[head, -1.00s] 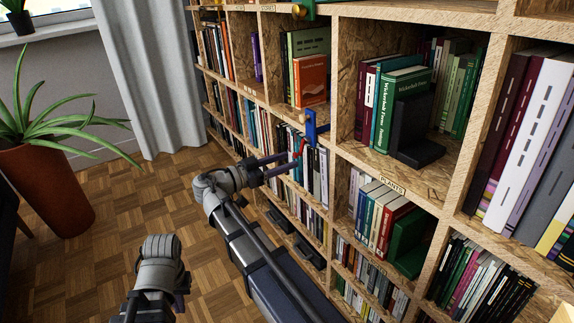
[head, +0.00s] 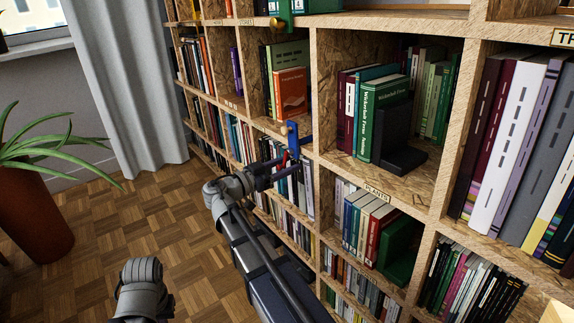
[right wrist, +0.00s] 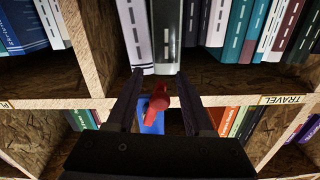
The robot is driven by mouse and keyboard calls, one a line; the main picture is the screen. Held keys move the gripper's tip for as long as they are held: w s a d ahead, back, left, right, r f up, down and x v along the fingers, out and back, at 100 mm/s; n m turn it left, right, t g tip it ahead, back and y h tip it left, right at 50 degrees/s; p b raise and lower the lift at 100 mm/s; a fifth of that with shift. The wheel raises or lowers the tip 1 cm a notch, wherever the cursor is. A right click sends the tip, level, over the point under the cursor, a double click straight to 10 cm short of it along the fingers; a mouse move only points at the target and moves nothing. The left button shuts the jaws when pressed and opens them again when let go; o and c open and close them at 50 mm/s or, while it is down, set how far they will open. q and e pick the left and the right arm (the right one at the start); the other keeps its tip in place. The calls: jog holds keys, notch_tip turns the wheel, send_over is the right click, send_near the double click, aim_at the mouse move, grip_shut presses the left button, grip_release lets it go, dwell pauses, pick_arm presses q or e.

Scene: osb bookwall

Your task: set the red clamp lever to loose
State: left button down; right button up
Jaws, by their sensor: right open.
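The blue clamp (head: 293,138) sits on the front edge of a shelf board, and its body also shows in the right wrist view (right wrist: 151,124). Its red lever (head: 285,157) is partly hidden by my gripper in the head view. In the right wrist view the red lever (right wrist: 157,103) points up and slightly right. My right gripper (head: 289,166) is open, its fingers directed at the shelf. In the right wrist view the lever lies between the two fingers, with a gap on both sides. Only my left arm's wrist shows in the head view; its fingers are out of frame.
The wooden bookwall (head: 325,95) holds rows of books close behind and around the clamp. A black bookend (head: 393,135) stands on a shelf to the right. A potted plant (head: 38,215) stands at the left. The parquet floor between is clear.

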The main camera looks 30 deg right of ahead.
jog(key=shift+d, duration=0.1)
grip_shut()
dwell(0.4)
